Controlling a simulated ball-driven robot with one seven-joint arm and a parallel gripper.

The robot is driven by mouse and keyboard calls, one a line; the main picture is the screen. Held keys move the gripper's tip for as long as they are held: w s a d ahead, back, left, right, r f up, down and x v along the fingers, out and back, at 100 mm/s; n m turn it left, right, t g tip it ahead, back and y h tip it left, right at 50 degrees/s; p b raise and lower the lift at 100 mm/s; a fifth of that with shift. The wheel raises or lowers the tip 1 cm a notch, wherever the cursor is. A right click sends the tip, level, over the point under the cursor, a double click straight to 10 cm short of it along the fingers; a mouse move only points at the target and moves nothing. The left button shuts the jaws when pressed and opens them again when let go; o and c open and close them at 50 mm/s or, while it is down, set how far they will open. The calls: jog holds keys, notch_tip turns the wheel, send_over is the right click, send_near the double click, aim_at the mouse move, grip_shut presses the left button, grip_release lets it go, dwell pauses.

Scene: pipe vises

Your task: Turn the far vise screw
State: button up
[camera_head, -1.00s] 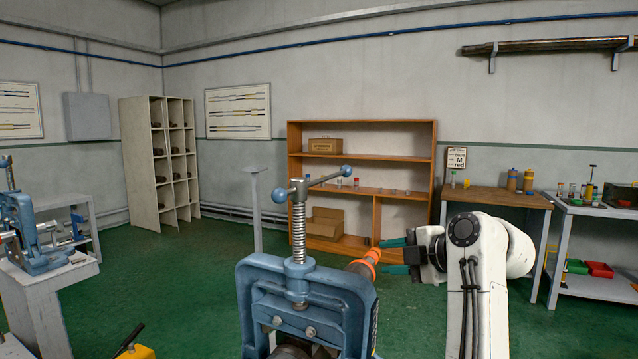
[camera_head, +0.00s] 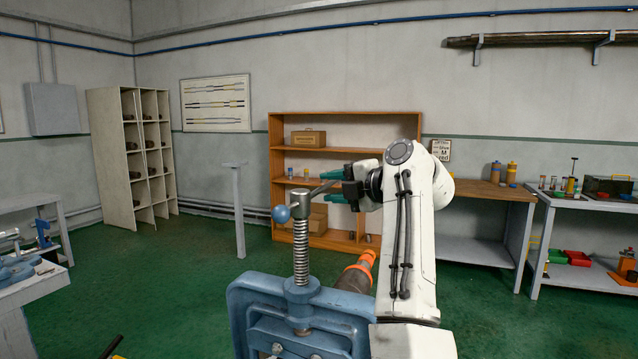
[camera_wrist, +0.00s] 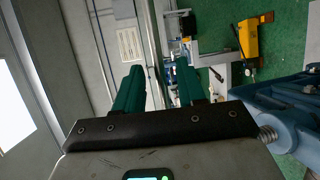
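A blue pipe vise (camera_head: 300,318) stands in front of me. Its upright threaded screw (camera_head: 301,250) has a cross handle with a blue ball (camera_head: 281,214) on its left end. The handle's right end runs up to my gripper (camera_head: 331,186), and its far ball is hidden or hard to make out. My green fingers are apart. The wrist view shows them open (camera_wrist: 158,82) with no handle visible between them. Whether they touch the handle, I cannot tell. A second blue vise (camera_head: 16,268) is partly in view at the far left.
A dark pipe with an orange end (camera_head: 362,266) sticks out behind the vise, below my gripper. A thin grey post (camera_head: 238,205) stands behind on the left. A wooden shelf (camera_head: 275,165) and a workbench (camera_head: 490,190) stand along the back. Green floor (camera_head: 180,265) is open on the left.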

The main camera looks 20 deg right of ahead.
jog(key=shift+p+x, duration=0.4)
jog(key=shift+x, duration=1.7)
grip_shut()
jog(key=shift+f, duration=0.1)
